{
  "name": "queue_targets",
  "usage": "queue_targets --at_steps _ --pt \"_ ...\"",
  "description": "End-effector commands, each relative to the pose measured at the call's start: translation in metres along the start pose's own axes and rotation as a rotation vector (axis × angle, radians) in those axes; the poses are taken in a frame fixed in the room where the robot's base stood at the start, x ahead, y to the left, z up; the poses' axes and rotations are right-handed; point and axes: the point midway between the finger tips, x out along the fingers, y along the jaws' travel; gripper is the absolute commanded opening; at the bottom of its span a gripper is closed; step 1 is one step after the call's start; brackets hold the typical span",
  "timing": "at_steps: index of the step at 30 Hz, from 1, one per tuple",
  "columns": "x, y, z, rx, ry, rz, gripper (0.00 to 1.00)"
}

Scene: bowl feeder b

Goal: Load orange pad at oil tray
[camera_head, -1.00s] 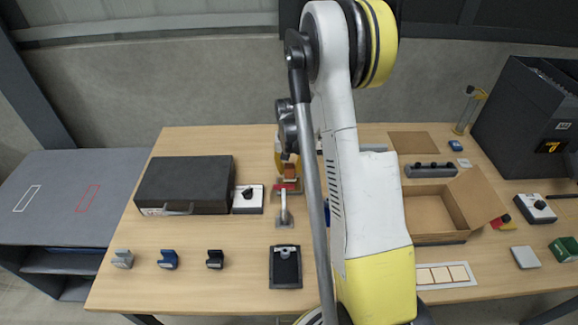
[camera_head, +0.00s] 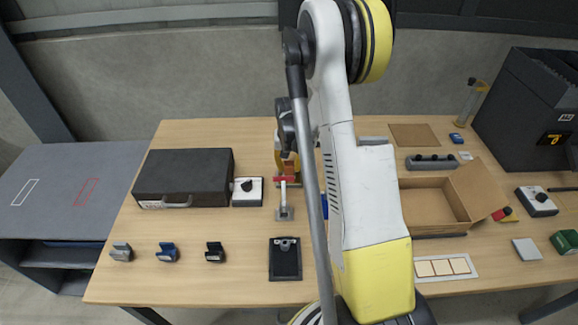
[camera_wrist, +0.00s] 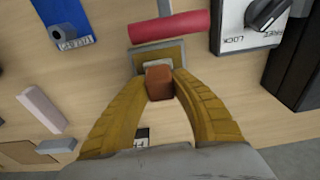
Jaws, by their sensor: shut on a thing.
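My gripper (camera_wrist: 160,78) is shut on the orange pad (camera_wrist: 159,86), a small brownish-orange block between its two yellow fingers in the wrist view. In the head view the pad (camera_head: 290,164) shows small beside my arm, behind a clamp with a red handle (camera_head: 286,179). That red handle lies just beyond the plate in the wrist view (camera_wrist: 170,26). I cannot tell for certain which thing is the oil tray.
A white dial box (camera_head: 247,191) and a dark case (camera_head: 183,178) stand left of the clamp. A blue block (camera_wrist: 66,22) is close on the other side. An open carton (camera_head: 432,205) stands right of my arm. The table front left of the black clipboard (camera_head: 285,259) holds small clips.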

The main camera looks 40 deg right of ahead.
Motion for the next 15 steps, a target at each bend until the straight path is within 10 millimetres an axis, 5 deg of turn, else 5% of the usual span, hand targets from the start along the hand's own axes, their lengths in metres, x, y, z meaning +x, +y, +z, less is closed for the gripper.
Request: queue_targets --at_steps 15 --pt "0.0062 0.0 0.0007 0.0 0.0 0.0 0.0"
